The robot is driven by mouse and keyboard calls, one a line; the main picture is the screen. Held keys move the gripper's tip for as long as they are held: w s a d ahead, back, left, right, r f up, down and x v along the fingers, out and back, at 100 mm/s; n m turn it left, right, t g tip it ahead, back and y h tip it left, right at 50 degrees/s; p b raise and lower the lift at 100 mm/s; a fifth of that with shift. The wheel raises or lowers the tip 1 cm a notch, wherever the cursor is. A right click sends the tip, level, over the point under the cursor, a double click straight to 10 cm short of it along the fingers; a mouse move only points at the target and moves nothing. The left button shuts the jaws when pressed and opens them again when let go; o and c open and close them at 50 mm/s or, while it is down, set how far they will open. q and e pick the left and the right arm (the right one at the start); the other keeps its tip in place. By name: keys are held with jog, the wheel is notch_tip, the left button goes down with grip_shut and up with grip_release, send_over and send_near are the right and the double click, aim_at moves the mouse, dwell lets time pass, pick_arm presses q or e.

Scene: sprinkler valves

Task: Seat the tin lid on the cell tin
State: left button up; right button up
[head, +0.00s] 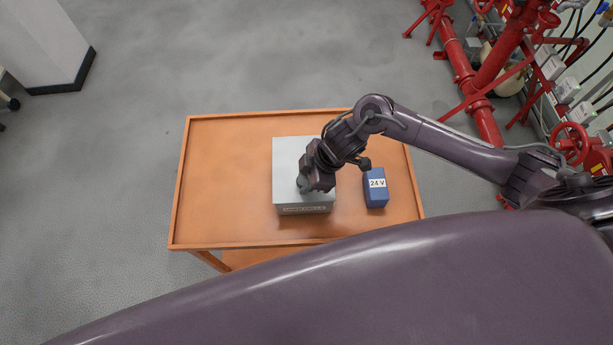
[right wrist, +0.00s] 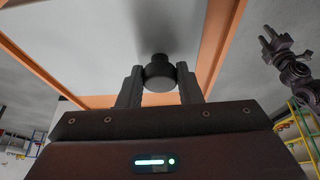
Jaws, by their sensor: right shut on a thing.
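The grey cell tin (head: 303,209) stands on the orange cart, with a printed label on its near side. The pale grey tin lid (head: 292,155) lies over the tin's top, roughly lined up with it; I cannot tell whether a gap remains between them. My right gripper (head: 303,186) is above the lid's near middle. In the right wrist view my right gripper (right wrist: 159,82) is shut on the lid's dark round knob (right wrist: 157,68), one finger on each side. My left gripper (right wrist: 271,40) shows small in the right wrist view, its fingers apart and empty.
A blue box marked 24 V (head: 376,190) stands on the cart just right of the tin. The orange cart (head: 222,180) has a raised rim and is bare on its left. Red pipes (head: 487,75) and valves stand at the upper right.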

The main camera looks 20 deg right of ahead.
jog(key=shift+f+b, duration=0.3)
jog(key=shift+f, duration=0.15)
jog(key=o, duration=1.2)
jog(key=p+v, duration=0.3)
jog(key=shift+r, duration=0.1)
jog(key=shift+p+v, duration=1.15)
jog(key=shift+v, duration=0.15)
jog(key=shift+d+r, duration=0.1)
jog(key=shift+r, duration=0.05)
jog(key=shift+v, duration=0.9)
jog(key=shift+s, duration=0.1)
